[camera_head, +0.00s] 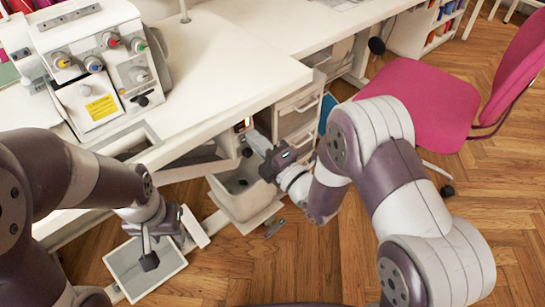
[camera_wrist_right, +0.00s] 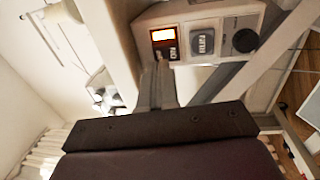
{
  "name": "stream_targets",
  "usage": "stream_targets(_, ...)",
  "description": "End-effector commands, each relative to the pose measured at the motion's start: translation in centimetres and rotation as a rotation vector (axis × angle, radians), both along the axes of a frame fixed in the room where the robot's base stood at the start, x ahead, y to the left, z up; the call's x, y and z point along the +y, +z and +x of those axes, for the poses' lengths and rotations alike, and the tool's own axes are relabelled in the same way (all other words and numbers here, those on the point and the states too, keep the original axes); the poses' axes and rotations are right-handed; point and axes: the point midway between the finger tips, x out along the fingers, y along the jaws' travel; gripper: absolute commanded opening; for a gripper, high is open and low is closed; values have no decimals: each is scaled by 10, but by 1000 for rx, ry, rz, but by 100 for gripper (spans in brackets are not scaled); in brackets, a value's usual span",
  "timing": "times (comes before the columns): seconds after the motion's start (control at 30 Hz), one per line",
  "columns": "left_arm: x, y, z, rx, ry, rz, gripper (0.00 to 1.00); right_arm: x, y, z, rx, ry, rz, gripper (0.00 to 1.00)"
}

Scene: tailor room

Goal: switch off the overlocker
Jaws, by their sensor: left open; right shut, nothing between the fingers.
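The overlocker (camera_head: 95,105) is a white machine with coloured dials on the table at the upper left of the head view. Below the table edge is a small switch box (camera_head: 240,125); it shows large in the right wrist view (camera_wrist_right: 185,15). My left gripper (camera_head: 172,245) is open and empty, low near the table's front.
The white table (camera_head: 230,60) overhangs the switch box. A grey bin (camera_head: 240,200) stands below it, with drawers (camera_head: 298,110) to the right. A pink chair (camera_head: 425,100) stands at the right on open wooden floor.

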Motion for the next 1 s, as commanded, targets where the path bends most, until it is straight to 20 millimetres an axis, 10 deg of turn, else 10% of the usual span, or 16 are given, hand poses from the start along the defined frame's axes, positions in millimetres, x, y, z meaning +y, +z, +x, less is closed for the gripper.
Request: stream_targets(1.0,0,7,0,0,0,0,45,23,17,33,70,1,-55,0)
